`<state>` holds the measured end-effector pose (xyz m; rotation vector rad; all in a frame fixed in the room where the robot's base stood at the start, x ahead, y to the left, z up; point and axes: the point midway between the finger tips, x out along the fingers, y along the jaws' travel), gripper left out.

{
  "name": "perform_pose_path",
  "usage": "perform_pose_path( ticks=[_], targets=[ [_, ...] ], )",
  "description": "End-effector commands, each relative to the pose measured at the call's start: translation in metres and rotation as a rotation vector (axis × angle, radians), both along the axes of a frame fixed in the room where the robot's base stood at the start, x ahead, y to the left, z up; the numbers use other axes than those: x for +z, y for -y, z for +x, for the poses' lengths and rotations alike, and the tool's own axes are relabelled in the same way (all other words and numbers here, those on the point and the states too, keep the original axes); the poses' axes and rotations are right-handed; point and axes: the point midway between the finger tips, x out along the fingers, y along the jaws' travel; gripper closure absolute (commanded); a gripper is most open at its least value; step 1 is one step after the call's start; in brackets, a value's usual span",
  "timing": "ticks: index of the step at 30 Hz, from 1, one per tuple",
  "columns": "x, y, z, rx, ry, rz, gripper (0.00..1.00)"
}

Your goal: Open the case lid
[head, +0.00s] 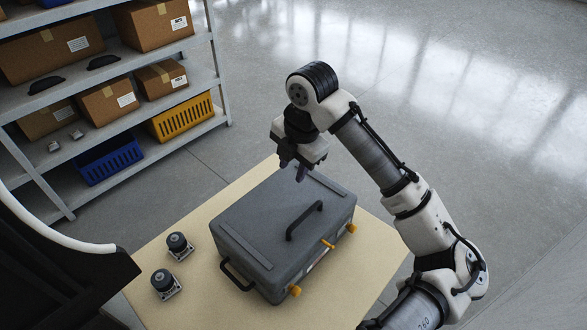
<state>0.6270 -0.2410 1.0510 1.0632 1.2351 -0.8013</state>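The grey case (285,235) stands on a tan table. Its lid (262,218) is shut. A black handle (304,221) is fixed on top of the lid. Orange latches show on the front right side, one near the low corner (294,291) and one near the far right corner (351,229). An orange piece (328,244) sits between them. A black side handle (237,275) is at the left end. My gripper (293,172) points down above the far edge of the case, apart from the lid handle. Its fingers are small and dark, and their gap is unclear.
Two black knob-like parts on metal bases, one (178,243) behind the other (164,282), stand on the table (150,250) left of the case. A shelf rack (150,148) with boxes and bins stands at the back left. Open floor (440,90) lies behind and right.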

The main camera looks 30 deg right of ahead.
Motion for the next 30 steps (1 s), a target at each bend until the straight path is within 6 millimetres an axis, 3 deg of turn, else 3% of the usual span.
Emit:
perform_pose_path(
  ticks=[30],
  targets=[
    [0.072, 0.000, 0.003, -0.001, 0.000, -0.002, 0.66]
  ],
)
